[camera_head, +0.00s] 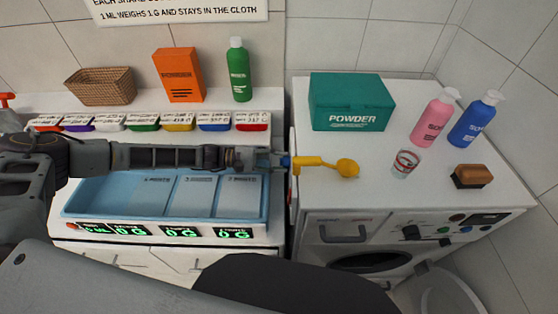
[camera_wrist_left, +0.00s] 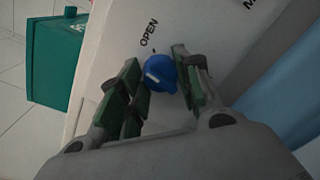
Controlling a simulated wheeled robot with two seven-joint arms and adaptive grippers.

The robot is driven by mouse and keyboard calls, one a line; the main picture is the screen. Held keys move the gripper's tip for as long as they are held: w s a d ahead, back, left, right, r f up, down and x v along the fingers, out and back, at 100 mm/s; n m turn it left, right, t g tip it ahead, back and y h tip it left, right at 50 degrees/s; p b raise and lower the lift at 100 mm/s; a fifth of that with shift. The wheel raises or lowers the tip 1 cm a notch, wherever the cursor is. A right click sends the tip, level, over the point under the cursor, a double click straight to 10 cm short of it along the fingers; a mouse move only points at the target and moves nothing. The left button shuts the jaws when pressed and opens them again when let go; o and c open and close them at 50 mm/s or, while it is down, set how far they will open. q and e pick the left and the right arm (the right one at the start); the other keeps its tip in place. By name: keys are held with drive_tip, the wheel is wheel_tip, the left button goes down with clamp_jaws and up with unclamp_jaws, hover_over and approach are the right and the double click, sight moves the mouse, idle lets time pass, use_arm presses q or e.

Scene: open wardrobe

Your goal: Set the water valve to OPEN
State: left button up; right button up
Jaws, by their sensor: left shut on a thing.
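The blue valve knob (camera_wrist_left: 162,72) sits between the fingers of my left gripper (camera_wrist_left: 152,88) in the left wrist view. The gripper is shut on it. A short white mark shows on the knob; where it points is hard to tell. The label OPEN (camera_wrist_left: 149,32) is printed on the white panel beside the knob. In the head view my left gripper (camera_head: 277,160) reaches from the left to the gap between the sink counter and the washing machine, and mostly hides the knob. My right gripper is not in view.
A yellow scoop (camera_head: 345,168) lies on the washing machine top (camera_head: 335,200), close to my left fingertips. A teal powder box (camera_head: 350,100), a glass (camera_head: 405,164), pink and blue bottles and a brush stand there too. The blue tray (camera_head: 80,200) is below my left arm.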

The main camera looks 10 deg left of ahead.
use_arm(q)
drive_tip(key=shift+m+b, duration=0.35)
drive_tip(key=shift+m, duration=2.95)
drive_tip(key=shift+s+t, duration=0.1)
drive_tip(key=shift+t, duration=0.3)
drive_tip(key=o, duration=1)
drive_tip(key=shift+o, duration=0.2)
drive_tip(key=shift+f+n, duration=0.1)
drive_tip(key=shift+n, duration=0.2)
